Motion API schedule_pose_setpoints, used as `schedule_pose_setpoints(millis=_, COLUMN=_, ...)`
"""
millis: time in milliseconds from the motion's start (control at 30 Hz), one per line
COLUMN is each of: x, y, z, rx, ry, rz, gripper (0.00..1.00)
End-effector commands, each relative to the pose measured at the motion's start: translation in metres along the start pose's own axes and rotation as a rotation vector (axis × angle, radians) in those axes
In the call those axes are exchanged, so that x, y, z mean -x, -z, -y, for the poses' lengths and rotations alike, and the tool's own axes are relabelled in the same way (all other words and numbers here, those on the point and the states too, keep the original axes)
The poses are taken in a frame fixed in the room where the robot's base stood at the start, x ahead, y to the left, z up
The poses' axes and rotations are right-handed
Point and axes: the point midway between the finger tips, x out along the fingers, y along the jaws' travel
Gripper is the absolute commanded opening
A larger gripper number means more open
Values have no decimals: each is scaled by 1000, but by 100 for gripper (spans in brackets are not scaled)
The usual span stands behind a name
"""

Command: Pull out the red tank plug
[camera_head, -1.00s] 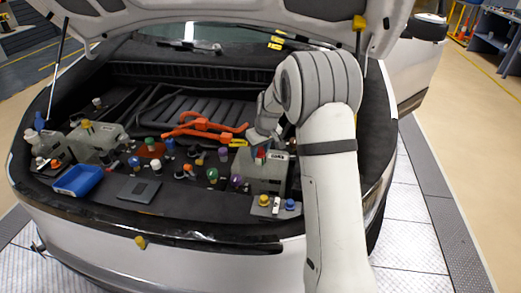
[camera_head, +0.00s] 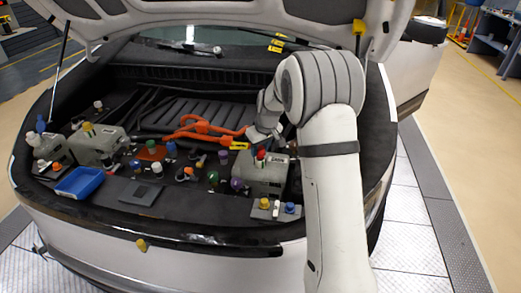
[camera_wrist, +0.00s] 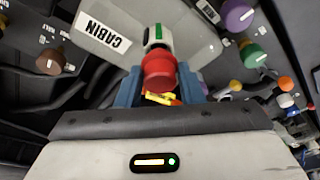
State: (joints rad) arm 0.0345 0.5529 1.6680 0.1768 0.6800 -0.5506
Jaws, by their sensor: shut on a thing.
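The red tank plug (camera_wrist: 158,70) sits between the blue fingertips of my gripper (camera_wrist: 159,88) in the wrist view. The fingers are shut on it from both sides. Just behind the plug is a white piece with a green mark, at the grey tank (camera_wrist: 185,25) labelled CABIN. I cannot tell whether the plug is seated or lifted. In the head view the plug (camera_head: 261,155) shows as a small red spot at the top of the tank (camera_head: 262,177), with my gripper (camera_head: 259,146) above it, partly hidden by my arm.
Several coloured caps stand left of the tank, including a green one (camera_head: 213,177) and a purple one (camera_head: 237,184). Orange hoses (camera_head: 203,128) run behind. A blue tray (camera_head: 80,182) and another grey tank (camera_head: 98,145) are at left. The raised hood (camera_head: 230,17) hangs above.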

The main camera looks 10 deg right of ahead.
Motion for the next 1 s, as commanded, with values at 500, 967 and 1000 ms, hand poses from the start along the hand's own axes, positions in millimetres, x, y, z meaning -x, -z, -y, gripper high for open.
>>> schedule_pose_setpoints(millis=500, x=26, y=7, z=0, rx=0, ry=0, rz=1, gripper=20)
schedule_pose_setpoints(millis=967, x=31, y=8, z=0, rx=0, ry=0, rz=1, gripper=20)
schedule_pose_setpoints(millis=1000, x=31, y=8, z=0, rx=0, ry=0, rz=1, gripper=20)
